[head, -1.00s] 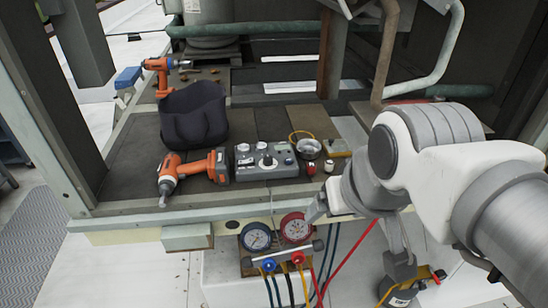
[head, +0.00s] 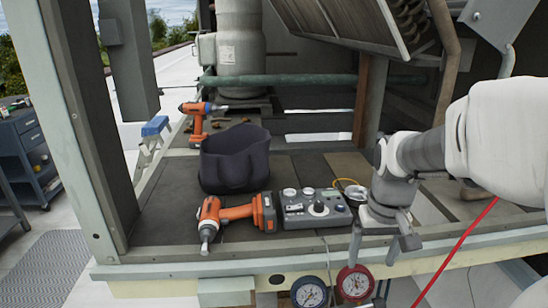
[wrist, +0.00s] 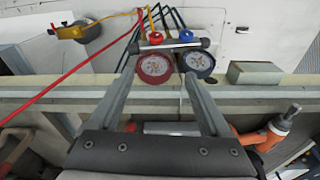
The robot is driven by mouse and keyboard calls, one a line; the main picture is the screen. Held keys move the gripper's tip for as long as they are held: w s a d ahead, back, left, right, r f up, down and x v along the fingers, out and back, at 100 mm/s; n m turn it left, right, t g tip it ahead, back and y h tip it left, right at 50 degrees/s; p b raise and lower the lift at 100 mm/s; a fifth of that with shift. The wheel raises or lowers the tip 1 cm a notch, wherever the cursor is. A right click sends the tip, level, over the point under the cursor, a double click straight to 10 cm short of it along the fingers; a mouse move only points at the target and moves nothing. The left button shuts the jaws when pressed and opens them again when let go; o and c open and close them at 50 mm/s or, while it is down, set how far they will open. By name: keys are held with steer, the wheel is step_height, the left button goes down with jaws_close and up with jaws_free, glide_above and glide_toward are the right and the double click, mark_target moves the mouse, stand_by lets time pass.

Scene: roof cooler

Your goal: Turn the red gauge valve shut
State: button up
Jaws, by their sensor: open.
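The red gauge (head: 355,283) and blue gauge (head: 309,292) hang at the front ledge, at the bottom edge of the head view. Their valve knobs are out of that view. In the wrist view the red gauge (wrist: 155,68) and blue gauge (wrist: 199,62) lie beyond the fingertips, with a small red knob (wrist: 155,38) and a blue knob (wrist: 186,36) on the manifold bar. My gripper (head: 384,248) is open and empty, pointing down above the ledge near the red gauge.
On the deck are an orange drill (head: 234,215), a grey control box (head: 312,208), a dark bag (head: 233,160) and a second drill (head: 198,122). A red hose (head: 455,252) slants right of the gauges. A frame post (head: 75,130) stands at left.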

steer(key=shift+g, duration=0.6)
steer(key=f+b, duration=0.2)
steer(key=f, duration=0.5)
steer(key=w+d+f+b, duration=0.1)
steer(key=f+b, duration=0.1)
steer(key=f, duration=0.6)
steer(key=w+d+f+b, duration=0.1)
steer(key=f+b, duration=0.1)
steer(key=f, duration=0.6)
jaws_close()
